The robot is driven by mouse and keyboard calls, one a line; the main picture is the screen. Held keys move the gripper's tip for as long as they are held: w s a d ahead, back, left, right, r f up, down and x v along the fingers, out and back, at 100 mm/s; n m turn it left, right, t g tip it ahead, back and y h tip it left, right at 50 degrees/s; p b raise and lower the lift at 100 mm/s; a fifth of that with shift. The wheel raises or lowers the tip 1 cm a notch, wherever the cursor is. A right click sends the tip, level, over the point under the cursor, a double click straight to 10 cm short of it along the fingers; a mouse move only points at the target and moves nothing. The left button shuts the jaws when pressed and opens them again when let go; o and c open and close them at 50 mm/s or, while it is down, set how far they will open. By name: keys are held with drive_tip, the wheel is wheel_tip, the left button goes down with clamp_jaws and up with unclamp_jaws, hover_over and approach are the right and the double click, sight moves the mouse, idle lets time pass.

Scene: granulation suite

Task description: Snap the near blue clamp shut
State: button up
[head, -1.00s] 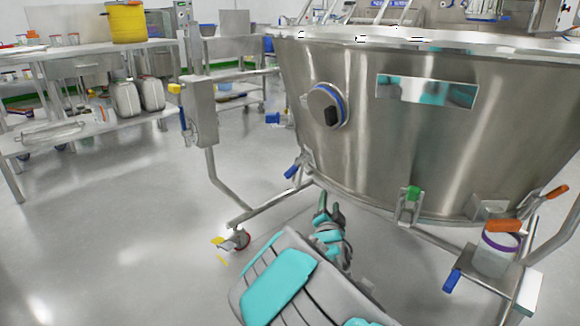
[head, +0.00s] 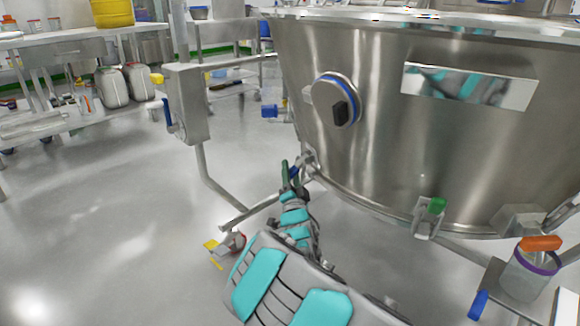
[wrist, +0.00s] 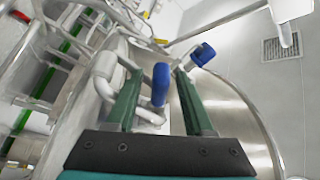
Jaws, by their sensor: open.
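A clamp with a blue handle (head: 294,172) sits at the lower left rim of the big steel vessel (head: 350,160), partly hidden by my gripper in the head view. My gripper (head: 289,170) is at this clamp, its green fingers open. In the wrist view, a blue handle (wrist: 160,84) stands upright between the two open fingers of my gripper (wrist: 158,75), with a grey metal bracket beside it. I cannot tell whether a finger touches the handle.
Another blue handle (head: 478,304) and an orange-topped jar (head: 532,268) are at the lower right. A green clamp (head: 431,208) is on the vessel's front lower edge. A grey box on a post (head: 187,102) stands left of the vessel. Open floor lies to the left.

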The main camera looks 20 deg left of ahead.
drive_tip(key=shift+x, duration=1.5)
clamp_jaws()
idle(0.4)
